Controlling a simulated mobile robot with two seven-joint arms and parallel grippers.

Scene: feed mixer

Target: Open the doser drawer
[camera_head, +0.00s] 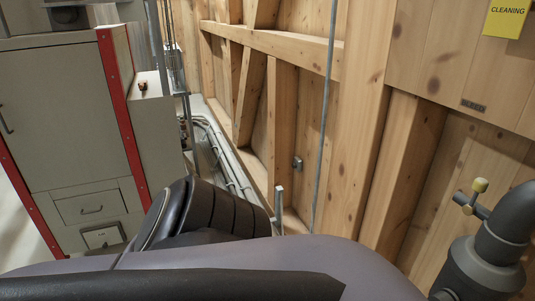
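A grey cabinet (60,110) with red edge strips stands at the left. Neither of my grippers is in view.
A timber-framed wall (300,110) runs along the middle and right, with thin metal pipes before it. A yellow cleaning sign (507,18) hangs above. Large dark and purple-grey shapes fill the bottom.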

